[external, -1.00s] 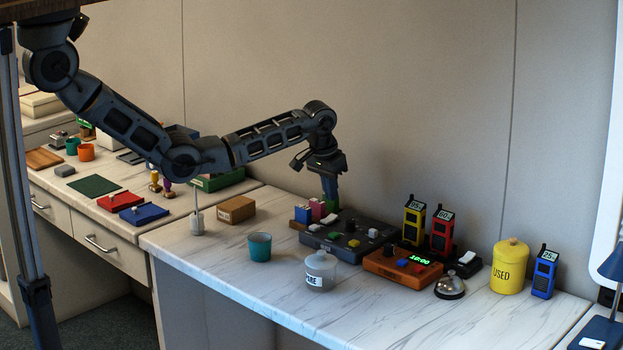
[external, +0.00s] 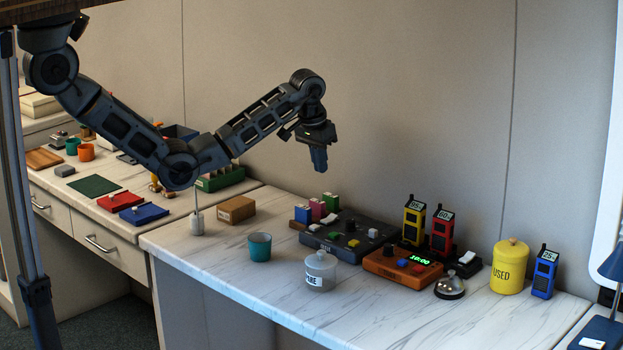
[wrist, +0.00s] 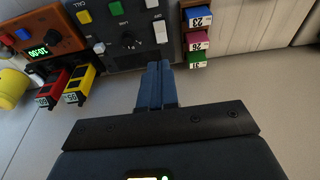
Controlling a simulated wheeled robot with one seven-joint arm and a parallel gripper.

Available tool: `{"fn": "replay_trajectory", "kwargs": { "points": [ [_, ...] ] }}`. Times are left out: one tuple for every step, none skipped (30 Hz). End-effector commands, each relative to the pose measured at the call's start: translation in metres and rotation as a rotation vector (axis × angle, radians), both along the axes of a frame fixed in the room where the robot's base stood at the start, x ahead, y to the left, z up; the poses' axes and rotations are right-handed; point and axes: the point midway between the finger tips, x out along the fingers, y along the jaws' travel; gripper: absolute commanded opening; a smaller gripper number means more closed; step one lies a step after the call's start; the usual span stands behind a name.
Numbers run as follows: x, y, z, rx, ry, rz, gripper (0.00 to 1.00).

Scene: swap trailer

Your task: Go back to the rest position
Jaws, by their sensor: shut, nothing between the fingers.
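My gripper (external: 319,168) hangs in the air above the counter, its blue fingers pointing down, shut and empty. In the wrist view the two fingers (wrist: 157,88) lie side by side with nothing between them. Below it in the external view is the dark control panel (external: 322,238) with buttons, a knob and switches. Several coloured numbered blocks stand by the panel's back left edge, among them a blue one (external: 302,214), a pink one (external: 317,208) and a green one (external: 331,201). My gripper is clear of all of them.
An orange timer box (external: 385,268), yellow (external: 414,222) and red (external: 442,230) handsets, a bell (external: 450,287) and a yellow USED jar (external: 509,268) stand to the right. A teal cup (external: 260,247) and a lidded pale jar (external: 320,272) stand in front. The air around my gripper is free.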

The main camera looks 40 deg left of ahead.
Motion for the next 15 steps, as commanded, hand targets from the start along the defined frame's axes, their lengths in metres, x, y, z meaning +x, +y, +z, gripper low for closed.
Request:
{"fn": "replay_trajectory", "kwargs": {
  "points": [
    [0.0, 0.0, 0.0, 0.0, 0.0, 0.0, 0.0],
    [0.0, 0.0, 0.0, 0.0, 0.0, 0.0, 0.0],
    [0.0, 0.0, 0.0, 0.0, 0.0, 0.0, 0.0],
    [0.0, 0.0, 0.0, 0.0, 0.0, 0.0, 0.0],
    [0.0, 0.0, 0.0, 0.0, 0.0, 0.0, 0.0],
    [0.0, 0.0, 0.0, 0.0, 0.0, 0.0, 0.0],
    [0.0, 0.0, -0.001, -0.001, -0.001, 0.001, 0.0],
    [-0.001, 0.0, -0.003, -0.004, -0.002, 0.002, 0.0],
    [-0.003, 0.0, -0.007, -0.009, -0.005, 0.008, 0.0],
    [-0.004, 0.001, -0.011, -0.018, -0.009, 0.014, 0.0],
    [-0.007, 0.001, -0.016, -0.029, -0.016, 0.023, 0.0],
    [-0.011, 0.001, -0.026, -0.048, -0.025, 0.037, 0.0],
    [-0.016, 0.001, -0.034, -0.067, -0.035, 0.053, 0.0],
    [-0.02, 0.001, -0.042, -0.089, -0.047, 0.07, 0.0],
    [-0.028, 0.001, -0.054, -0.124, -0.062, 0.096, 0.0]
  ]
}}
